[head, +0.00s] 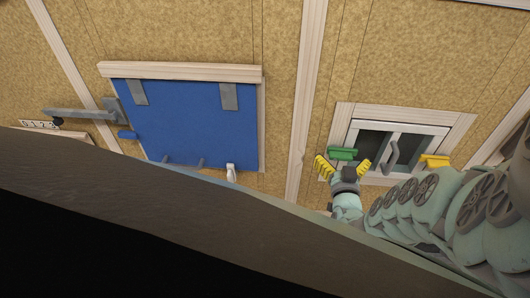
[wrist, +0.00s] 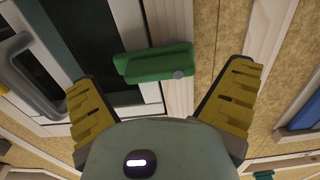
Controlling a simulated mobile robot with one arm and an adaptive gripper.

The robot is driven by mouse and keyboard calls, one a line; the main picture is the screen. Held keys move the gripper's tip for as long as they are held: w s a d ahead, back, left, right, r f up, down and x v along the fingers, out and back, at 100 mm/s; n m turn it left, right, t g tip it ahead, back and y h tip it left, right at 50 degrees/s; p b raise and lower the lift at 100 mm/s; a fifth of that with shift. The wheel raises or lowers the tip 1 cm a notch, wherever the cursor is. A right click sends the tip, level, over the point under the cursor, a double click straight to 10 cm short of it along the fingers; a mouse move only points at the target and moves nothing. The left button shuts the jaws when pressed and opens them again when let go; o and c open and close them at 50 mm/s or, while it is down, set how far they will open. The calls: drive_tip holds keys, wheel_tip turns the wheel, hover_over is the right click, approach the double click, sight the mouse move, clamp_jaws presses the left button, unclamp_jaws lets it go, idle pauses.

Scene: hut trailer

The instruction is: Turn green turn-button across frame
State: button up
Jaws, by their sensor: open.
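The green turn-button (head: 343,154) sits at the left side of the small framed window (head: 402,129) in the head view. In the wrist view the green turn-button (wrist: 155,62) lies between my fingertips and a little beyond them, reaching from the frame over the window's edge, with a round pivot at its right end. My gripper (head: 343,166) is open, its two yellow fingers spread either side of the button. In the wrist view my gripper (wrist: 165,85) holds nothing. I cannot tell whether a finger touches the button.
A yellow turn-button (head: 434,160) sits at the window's right side. A grey handle (wrist: 30,75) stands out from the window. A blue panel (head: 195,120) with grey hinges hangs on the wall to the left. A wooden post (head: 307,90) stands between panel and window.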

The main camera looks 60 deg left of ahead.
drive_tip(key=v, duration=1)
drive_tip(key=shift+s+d, duration=0.2)
drive_tip(key=shift+d, duration=0.05)
idle(0.8)
